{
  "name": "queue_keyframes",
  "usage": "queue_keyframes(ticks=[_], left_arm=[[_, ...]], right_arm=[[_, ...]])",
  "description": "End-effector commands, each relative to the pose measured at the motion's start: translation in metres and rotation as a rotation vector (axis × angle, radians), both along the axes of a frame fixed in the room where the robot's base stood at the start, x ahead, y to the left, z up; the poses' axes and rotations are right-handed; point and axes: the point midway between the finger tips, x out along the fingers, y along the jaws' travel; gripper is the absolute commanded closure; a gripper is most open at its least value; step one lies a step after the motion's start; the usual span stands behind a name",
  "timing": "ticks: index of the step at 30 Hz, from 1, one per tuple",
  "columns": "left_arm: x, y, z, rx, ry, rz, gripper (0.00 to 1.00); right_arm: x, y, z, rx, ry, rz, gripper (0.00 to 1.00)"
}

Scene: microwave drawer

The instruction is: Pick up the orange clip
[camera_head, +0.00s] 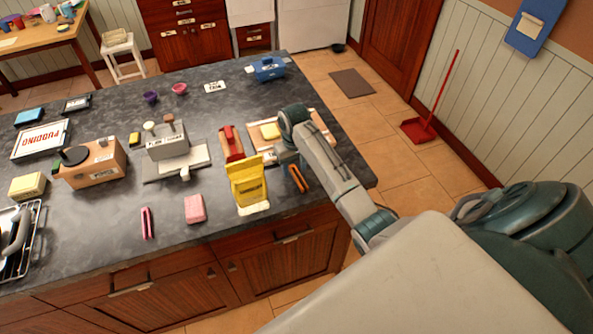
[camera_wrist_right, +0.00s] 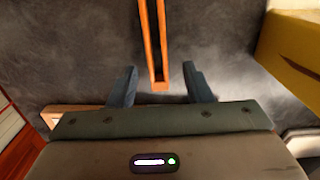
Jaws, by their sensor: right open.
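The orange clip (camera_head: 299,179) lies on the dark counter near its front right edge, just right of the yellow container. In the right wrist view the clip (camera_wrist_right: 163,45) shows as two long orange bars joined at the near end. My right gripper (camera_head: 284,157) is over the counter just behind the clip. In the wrist view its two fingers (camera_wrist_right: 162,84) are open, with the clip's near end between them and a gap on both sides. Whether the fingers are at the clip's height is hard to tell. My left gripper is not in view.
The yellow container (camera_head: 249,183) stands close to the left of the clip. A board with a yellow block (camera_head: 270,131) and a red-topped item (camera_head: 230,143) lie behind. A pink sponge (camera_head: 195,209) and a pink clip (camera_head: 147,223) lie further left.

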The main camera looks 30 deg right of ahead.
Motion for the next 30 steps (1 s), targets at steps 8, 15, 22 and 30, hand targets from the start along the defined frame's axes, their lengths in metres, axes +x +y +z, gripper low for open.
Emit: queue_keyframes(ticks=[8, 15, 22, 30], left_arm=[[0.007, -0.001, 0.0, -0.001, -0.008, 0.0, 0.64], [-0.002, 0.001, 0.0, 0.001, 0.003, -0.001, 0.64], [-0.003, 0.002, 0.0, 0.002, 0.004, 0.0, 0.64], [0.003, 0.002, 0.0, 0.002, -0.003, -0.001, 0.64]], right_arm=[[-0.005, 0.002, -0.008, 0.0, -0.001, -0.001, 0.55], [-0.005, 0.003, -0.008, 0.0, -0.001, -0.001, 0.92], [-0.005, 0.002, -0.008, 0.0, -0.001, -0.001, 1.0], [-0.001, 0.0, -0.003, -0.001, 0.0, -0.001, 1.0]])
